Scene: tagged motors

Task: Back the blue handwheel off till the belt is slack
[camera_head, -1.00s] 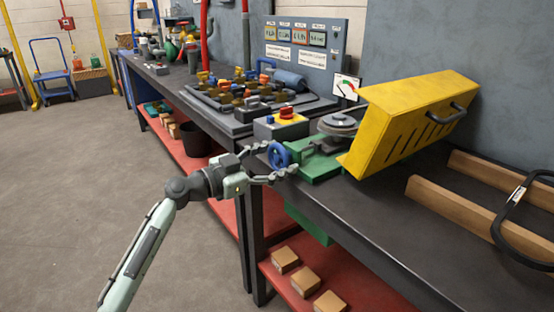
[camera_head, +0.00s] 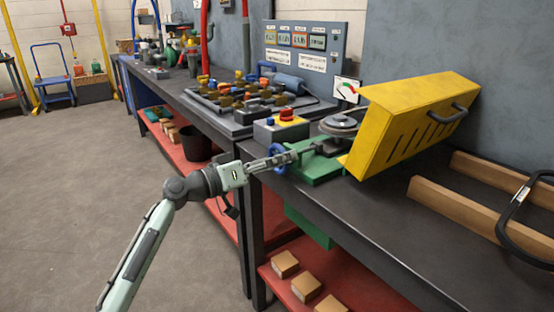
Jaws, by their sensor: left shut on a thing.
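The blue handwheel (camera_head: 276,149) sits at the left end of a green base (camera_head: 318,169) at the bench's front edge. My left gripper (camera_head: 287,158) is shut on the handwheel, its fingers covering the middle of the wheel. A grey pulley (camera_head: 340,124) stands behind the green base, partly hidden by a yellow slotted guard (camera_head: 410,120) that is tilted. The belt cannot be made out clearly, so its tension cannot be told. A gauge (camera_head: 347,89) with a red and green scale stands behind the pulley; its reading is too small to tell. My right gripper is out of view.
A control box (camera_head: 281,129) with a red knob on a yellow top stands just behind the handwheel. A tray of colored parts (camera_head: 250,95) lies farther along the bench. Wooden rails (camera_head: 455,206) and a black handle-like loop (camera_head: 512,215) are at right. The floor at left is clear.

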